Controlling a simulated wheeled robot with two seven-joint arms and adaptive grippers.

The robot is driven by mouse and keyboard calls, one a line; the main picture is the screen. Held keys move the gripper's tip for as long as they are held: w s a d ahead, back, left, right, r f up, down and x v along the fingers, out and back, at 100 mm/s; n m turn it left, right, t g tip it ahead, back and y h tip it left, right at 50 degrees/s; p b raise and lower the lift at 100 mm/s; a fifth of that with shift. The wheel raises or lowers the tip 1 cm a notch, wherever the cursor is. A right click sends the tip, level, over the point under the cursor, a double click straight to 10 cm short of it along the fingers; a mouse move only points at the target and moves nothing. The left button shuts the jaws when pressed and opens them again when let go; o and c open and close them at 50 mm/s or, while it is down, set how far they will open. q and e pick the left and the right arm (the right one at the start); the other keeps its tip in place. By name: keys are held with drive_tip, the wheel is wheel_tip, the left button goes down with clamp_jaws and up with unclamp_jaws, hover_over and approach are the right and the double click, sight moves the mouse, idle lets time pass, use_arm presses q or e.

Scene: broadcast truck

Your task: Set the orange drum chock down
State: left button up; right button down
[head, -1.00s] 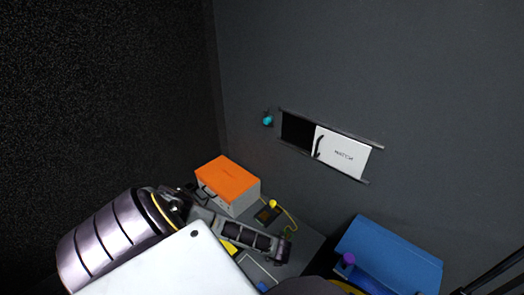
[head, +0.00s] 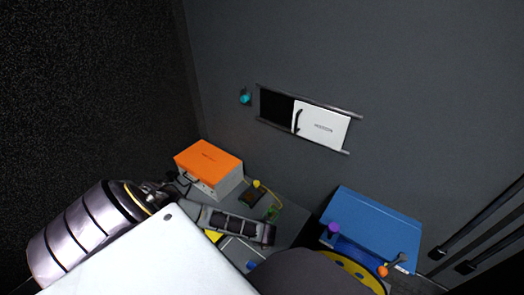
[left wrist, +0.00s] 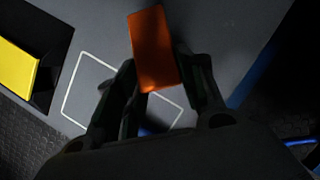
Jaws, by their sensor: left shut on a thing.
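The orange drum chock (left wrist: 153,35) shows in the left wrist view as a plain orange block. My left gripper (left wrist: 157,64) is shut on it, one dark finger on each side. The chock is over the grey worktop, beyond a white square outline (left wrist: 78,88) drawn there. I cannot tell whether its far end touches the surface. In the head view my left arm (head: 80,235) reaches in from the left, and the chock cannot be made out there. The same outline shows in the head view (head: 240,250). My right gripper is not in view.
An orange-topped case (head: 208,160) stands at the back of the worktop, near a yellow cable (head: 268,193). A yellow block (left wrist: 15,70) sits in a black holder beside the outline. A blue case (head: 385,225) and a yellow disc (head: 352,268) are at the right.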

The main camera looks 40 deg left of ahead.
use_arm(q)
drive_tip(key=shift+f, duration=0.1)
drive_tip(key=shift+f+b, duration=1)
drive_tip(key=shift+f, duration=0.75)
drive_tip(key=shift+f, duration=0.1)
drive_tip(key=o, duration=1.1)
